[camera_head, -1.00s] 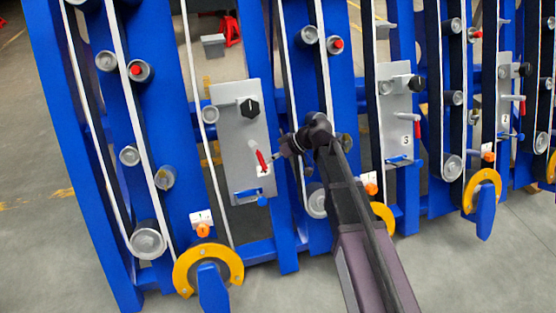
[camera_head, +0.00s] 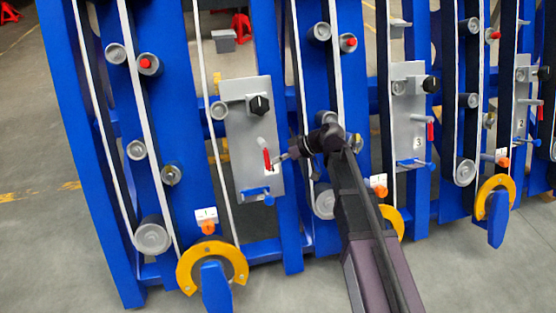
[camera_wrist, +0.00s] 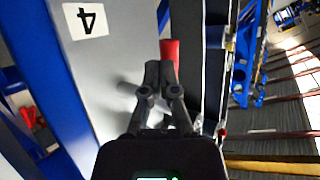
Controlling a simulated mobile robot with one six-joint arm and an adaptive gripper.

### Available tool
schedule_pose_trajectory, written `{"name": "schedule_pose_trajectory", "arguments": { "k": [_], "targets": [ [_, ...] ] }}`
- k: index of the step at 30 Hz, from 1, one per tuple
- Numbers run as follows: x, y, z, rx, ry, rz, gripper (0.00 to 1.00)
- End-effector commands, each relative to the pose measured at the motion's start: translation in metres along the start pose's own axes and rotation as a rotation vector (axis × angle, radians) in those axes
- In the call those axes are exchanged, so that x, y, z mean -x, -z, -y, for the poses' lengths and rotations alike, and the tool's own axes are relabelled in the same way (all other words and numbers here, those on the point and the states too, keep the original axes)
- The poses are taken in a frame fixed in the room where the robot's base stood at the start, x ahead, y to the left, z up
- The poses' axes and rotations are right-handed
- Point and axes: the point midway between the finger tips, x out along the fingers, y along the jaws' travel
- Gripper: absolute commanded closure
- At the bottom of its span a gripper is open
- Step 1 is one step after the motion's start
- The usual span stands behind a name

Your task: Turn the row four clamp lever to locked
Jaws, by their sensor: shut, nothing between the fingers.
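The row four panel (camera_head: 240,150) is a grey plate at left centre in the head view. Its clamp lever (camera_head: 267,158) has a red grip hanging down, nearly in line with the plate. In the wrist view the red grip (camera_wrist: 169,48) shows just beyond my fingertips, beside the number 4 label (camera_wrist: 87,20), which appears upside down. My gripper (camera_head: 279,160) is shut with nothing between its fingers, at the right side of the red grip's lower end. In the wrist view the fingertips (camera_wrist: 160,72) overlap the grip's near end; whether they touch it is unclear.
A black knob (camera_head: 259,105) sits above the lever and a blue handle (camera_head: 256,195) below it. Blue frame posts, rollers (camera_head: 325,200) and white belts flank the plate. The row three panel (camera_head: 408,130) stands to the right. A yellow ring (camera_head: 212,262) is at lower left.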

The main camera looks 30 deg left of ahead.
Motion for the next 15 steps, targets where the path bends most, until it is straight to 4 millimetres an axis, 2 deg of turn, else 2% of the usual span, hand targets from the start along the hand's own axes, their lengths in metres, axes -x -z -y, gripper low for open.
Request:
{"name": "schedule_pose_trajectory", "arguments": {
  "k": [8, 15],
  "targets": [
    [0.027, -0.009, -0.008, -0.002, -0.002, -0.001, 1.00],
    [0.063, -0.010, -0.009, -0.003, -0.003, -0.001, 1.00]
  ]
}}
